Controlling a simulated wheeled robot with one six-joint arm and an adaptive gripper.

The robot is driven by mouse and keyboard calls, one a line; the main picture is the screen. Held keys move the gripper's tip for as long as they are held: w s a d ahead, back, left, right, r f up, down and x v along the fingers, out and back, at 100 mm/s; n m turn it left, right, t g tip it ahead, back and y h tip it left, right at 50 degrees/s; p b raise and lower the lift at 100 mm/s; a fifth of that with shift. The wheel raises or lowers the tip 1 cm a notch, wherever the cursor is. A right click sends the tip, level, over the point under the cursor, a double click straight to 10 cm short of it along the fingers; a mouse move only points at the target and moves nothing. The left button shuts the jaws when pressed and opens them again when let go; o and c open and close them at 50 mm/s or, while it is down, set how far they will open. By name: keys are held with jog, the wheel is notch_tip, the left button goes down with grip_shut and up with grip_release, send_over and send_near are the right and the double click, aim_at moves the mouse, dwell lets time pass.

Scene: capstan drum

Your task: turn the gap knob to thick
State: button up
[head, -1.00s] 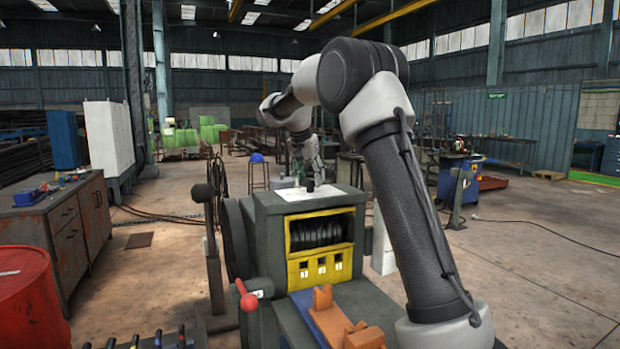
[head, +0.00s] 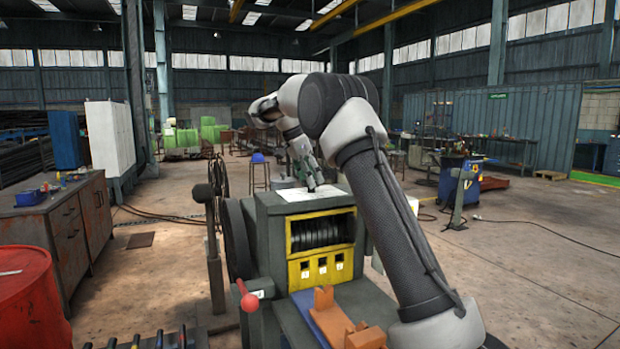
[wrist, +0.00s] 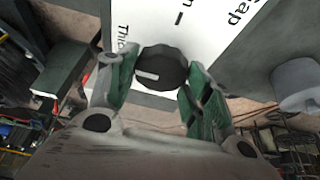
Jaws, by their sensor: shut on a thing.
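The gap knob (wrist: 161,68) is a round black knob with a pale pointer line, on a white label plate (wrist: 185,25). In the wrist view the plate shows the words "Gap" and part of "Thick", and the pointer line lies toward the "Thick" side. My gripper (wrist: 157,80) has its green-padded fingers on either side of the knob and is shut on it. In the head view my gripper (head: 311,183) is at the white plate (head: 300,194) on top of the dark machine (head: 275,212); the knob is mostly hidden there.
The machine's front has a yellow-framed opening (head: 320,232) with dark rollers. A red-knobbed lever (head: 249,302) stands at its left front. An orange piece (head: 330,315) lies in front. A red drum (head: 28,295) and a cabinet (head: 60,225) are at left. Open floor lies to the right.

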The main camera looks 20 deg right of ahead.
dwell(0.5)
jog(key=o, duration=1)
jog(key=shift+o, duration=0.2)
jog(key=v, duration=1.2)
